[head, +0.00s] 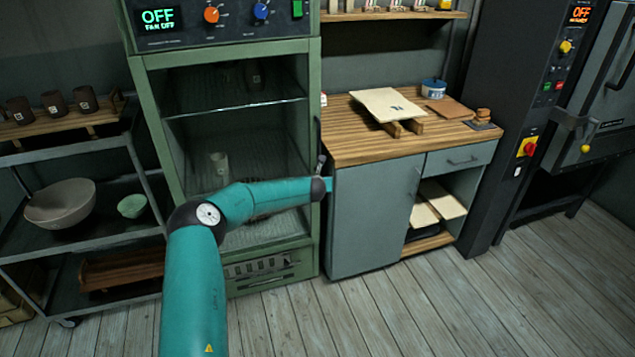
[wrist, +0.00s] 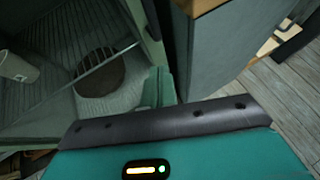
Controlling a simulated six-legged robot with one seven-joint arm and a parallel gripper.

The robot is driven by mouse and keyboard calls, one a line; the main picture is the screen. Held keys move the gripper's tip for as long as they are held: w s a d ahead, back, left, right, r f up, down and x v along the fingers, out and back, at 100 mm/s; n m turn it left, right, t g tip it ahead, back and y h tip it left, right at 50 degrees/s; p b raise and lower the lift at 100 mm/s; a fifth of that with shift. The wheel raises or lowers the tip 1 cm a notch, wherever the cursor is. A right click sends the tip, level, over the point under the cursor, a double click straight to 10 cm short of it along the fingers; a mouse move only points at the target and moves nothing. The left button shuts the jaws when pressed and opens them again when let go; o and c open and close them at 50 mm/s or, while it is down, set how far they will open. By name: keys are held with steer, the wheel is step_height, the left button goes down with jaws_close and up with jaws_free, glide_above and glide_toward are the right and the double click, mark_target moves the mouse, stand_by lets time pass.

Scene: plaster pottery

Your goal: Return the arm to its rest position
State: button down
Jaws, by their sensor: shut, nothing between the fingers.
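My teal arm reaches up from the bottom of the head view and bends right across the front of the green cabinet (head: 311,130). Its dark wrist joint is near the cabinet's right edge, in front of the grey workbench. My gripper (wrist: 161,88) shows in the wrist view as two narrow teal fingers together beyond the dark wrist bar, with nothing held. In the head view the fingers are too small to make out clearly.
The workbench (head: 345,140) holds a pale board (head: 388,104) and a blue-white tub (head: 433,89). A shelf rack (head: 90,232) with bowls and dark cups stands left. A dark kiln (head: 610,110) stands right. Wooden floor (head: 420,300) is clear in front.

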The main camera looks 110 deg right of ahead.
steer(key=shift+a+r, duration=0.1)
steer(key=shift+a, duration=0.2)
